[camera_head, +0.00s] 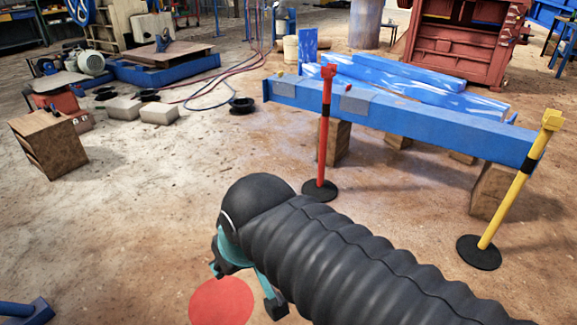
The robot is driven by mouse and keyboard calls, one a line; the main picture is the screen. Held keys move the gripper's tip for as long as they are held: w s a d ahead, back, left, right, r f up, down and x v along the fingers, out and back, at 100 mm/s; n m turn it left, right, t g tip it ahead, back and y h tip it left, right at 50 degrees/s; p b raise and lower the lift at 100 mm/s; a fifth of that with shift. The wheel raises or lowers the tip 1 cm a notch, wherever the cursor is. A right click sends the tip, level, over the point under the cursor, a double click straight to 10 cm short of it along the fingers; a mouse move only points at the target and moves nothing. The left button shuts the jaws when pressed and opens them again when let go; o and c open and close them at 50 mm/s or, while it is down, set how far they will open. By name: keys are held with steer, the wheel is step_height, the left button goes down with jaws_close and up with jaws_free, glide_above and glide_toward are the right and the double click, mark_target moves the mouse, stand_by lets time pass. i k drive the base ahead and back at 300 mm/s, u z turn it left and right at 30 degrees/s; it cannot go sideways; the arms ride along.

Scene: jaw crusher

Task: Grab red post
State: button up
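The red post (324,130) stands upright on a round black base (320,191), with a dark band partway up, in front of the blue beam. My gripper (244,287) is at the lower middle, low and left of the post, clear of it. Its two fingers are apart with nothing seen between them, and my black ribbed arm hides part of it. A flat red disc (221,302) shows on the floor below the gripper.
A yellow post (519,184) leans on its black base at right. A long blue beam (416,120) rests on wooden blocks behind the red post. A wooden crate (47,143) and grey blocks (159,113) stand left. Open floor lies between.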

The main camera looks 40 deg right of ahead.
mark_target(325, 190)
steer(key=z, duration=0.25)
steer(key=i, duration=1)
steer(key=z, duration=1.35)
steer(key=i, duration=0.75)
steer(key=z, duration=0.7)
